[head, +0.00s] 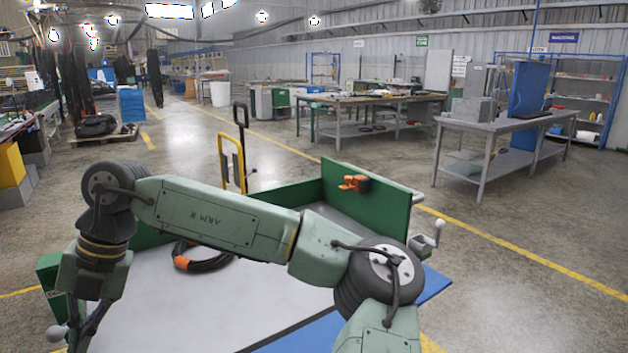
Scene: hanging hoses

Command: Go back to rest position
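My green arm stretches across the front of the head view, from the lower right to the upper left, then bends down. My gripper (82,332) hangs at the lower left, over the left edge of the grey work surface (190,315). Its dark fingers run toward the bottom of the picture, and I cannot tell whether they are open or shut. A black coiled hose (212,264) with an orange band lies on the surface, partly hidden behind my arm. An orange holder (355,183) sits on the green side wall (378,205), with no hose visible in it.
A yellow-and-black hand truck (232,160) stands behind the work surface. A grey metal table (500,125) with a blue panel is at the right, and a workbench (375,98) is at the back. The concrete floor (520,270) at the right is clear.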

